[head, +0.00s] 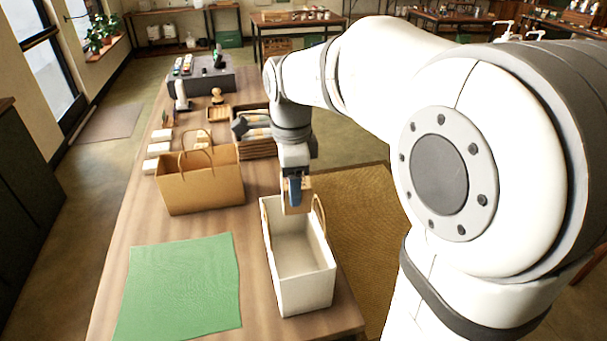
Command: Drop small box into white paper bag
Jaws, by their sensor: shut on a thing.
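The white paper bag (306,291) stands open on the wooden table, near its right edge, with tan loop handles at its far part. My gripper (295,190) points down over the far end of the bag. It is shut on a small tan box (304,198), partly hidden by a dark blue finger. The box overlaps the bag's far rim in the picture; I cannot tell whether its lower part is above the rim or inside the opening. The visible inside of the bag looks empty.
A brown paper bag (203,188) stands to the left. A green cloth (180,288) lies at the front left. Behind are a crate (258,150), small white boxes (157,150) and a dark stand (200,83). Bare table lies between cloth and white bag.

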